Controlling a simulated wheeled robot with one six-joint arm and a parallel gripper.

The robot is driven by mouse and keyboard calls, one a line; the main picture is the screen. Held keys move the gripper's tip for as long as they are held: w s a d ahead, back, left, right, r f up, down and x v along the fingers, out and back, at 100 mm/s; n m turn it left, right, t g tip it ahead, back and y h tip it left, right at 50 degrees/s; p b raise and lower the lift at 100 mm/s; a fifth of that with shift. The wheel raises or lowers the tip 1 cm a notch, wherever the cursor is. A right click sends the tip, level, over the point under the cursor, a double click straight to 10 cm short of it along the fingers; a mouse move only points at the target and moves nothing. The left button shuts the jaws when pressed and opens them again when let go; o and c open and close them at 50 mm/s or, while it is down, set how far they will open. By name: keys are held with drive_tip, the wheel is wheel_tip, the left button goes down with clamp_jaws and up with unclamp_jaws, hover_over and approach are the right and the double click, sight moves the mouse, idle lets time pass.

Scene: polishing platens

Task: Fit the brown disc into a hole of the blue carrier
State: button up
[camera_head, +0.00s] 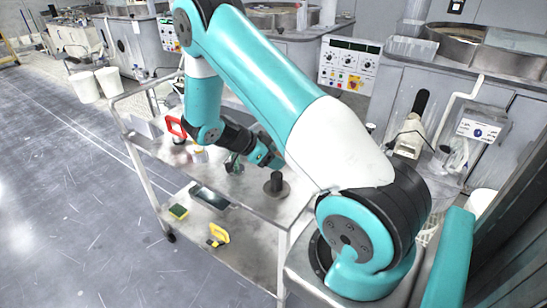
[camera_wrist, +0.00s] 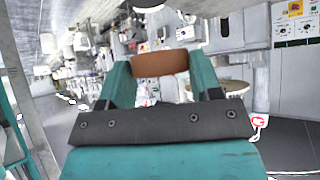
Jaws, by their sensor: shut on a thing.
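My gripper (camera_wrist: 160,68) is shut on a brown disc (camera_wrist: 160,63), which it holds between its two teal fingertips in the wrist view. The disc is seen edge-on as a brown band. In the head view my gripper (camera_head: 268,158) is above the right part of the metal cart's top, partly behind my upper arm. I cannot make out the disc there. I cannot make out the blue carrier in either view.
The metal cart (camera_head: 250,205) bears a red-framed object (camera_head: 176,127) and a dark cylinder on a round base (camera_head: 277,185). A green-yellow sponge (camera_head: 178,211) and a yellow object (camera_head: 218,235) lie on its lower shelf. Polishing machines (camera_head: 500,55) stand behind. Floor at left is clear.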

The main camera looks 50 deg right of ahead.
sight(272, 175)
idle(0.4)
drive_tip(key=shift+w+a+r+b, duration=0.1)
drive_tip(key=shift+a+b, duration=0.05)
drive_tip(key=shift+b, duration=0.15)
drive_tip(key=shift+f+b, duration=2.05)
drive_tip(key=shift+f, duration=0.2)
drive_tip(key=shift+f, duration=0.2)
drive_tip(key=o, duration=1)
drive_tip(key=b+v, duration=0.2)
drive_tip(key=v, duration=1.5)
drive_tip(key=shift+w+a+r, duration=0.1)
drive_tip(key=shift+w, duration=0.1)
